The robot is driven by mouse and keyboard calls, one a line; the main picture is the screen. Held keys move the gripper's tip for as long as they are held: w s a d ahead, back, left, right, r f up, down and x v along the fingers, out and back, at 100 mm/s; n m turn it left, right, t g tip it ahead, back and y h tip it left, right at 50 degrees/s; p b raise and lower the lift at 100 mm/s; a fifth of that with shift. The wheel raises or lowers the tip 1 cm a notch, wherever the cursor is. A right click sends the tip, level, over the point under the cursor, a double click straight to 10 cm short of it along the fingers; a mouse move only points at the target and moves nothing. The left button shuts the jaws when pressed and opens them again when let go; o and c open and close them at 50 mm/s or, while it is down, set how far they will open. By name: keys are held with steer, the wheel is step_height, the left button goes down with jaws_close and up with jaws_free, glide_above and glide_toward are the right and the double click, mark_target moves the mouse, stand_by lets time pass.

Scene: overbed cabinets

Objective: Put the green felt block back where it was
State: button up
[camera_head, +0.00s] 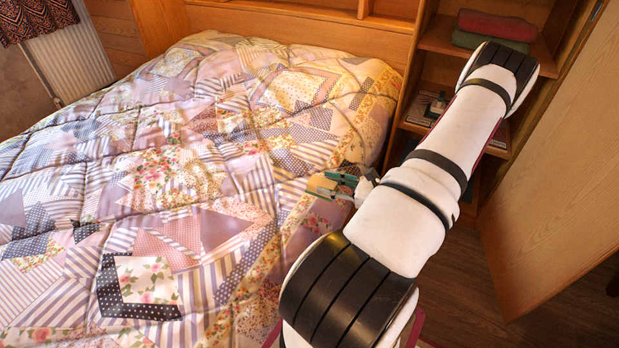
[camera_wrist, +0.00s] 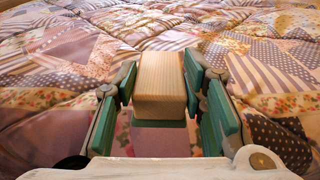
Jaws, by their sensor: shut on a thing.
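The green felt block (camera_wrist: 161,86) is a pale wooden block with a green layer on its lower edge, seen in the wrist view. My gripper (camera_wrist: 160,98) is shut on it, with a green-padded finger on each side. In the head view my gripper (camera_head: 343,181) is over the right edge of the bed, and the block (camera_head: 321,187) sticks out to its left. The block appears to be held above the quilt; I cannot tell the exact gap. Its underside is hidden.
The bed with a patchwork quilt (camera_head: 190,150) fills the left and middle. A wooden shelf unit (camera_head: 437,40) stands at the back right, holding folded red and green cloths (camera_head: 497,25) and small dark items (camera_head: 432,108). A wooden door panel (camera_head: 560,170) is at the right.

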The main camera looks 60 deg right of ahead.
steer(key=w+d, duration=0.1)
steer(key=w, duration=0.2)
steer(key=w+d+b, duration=0.1)
steer(key=w+d, duration=0.1)
steer(key=w, duration=0.1)
steer(key=w+d+f+b, duration=0.1)
steer(key=w+d, duration=0.1)
steer(key=w, duration=0.1)
steer(key=shift+w+d, duration=0.15)
steer(key=shift+f+b, duration=0.9)
steer(key=shift+f, duration=0.85)
steer(key=shift+f, duration=0.15)
steer(key=o, duration=1)
steer(key=shift+o, duration=0.2)
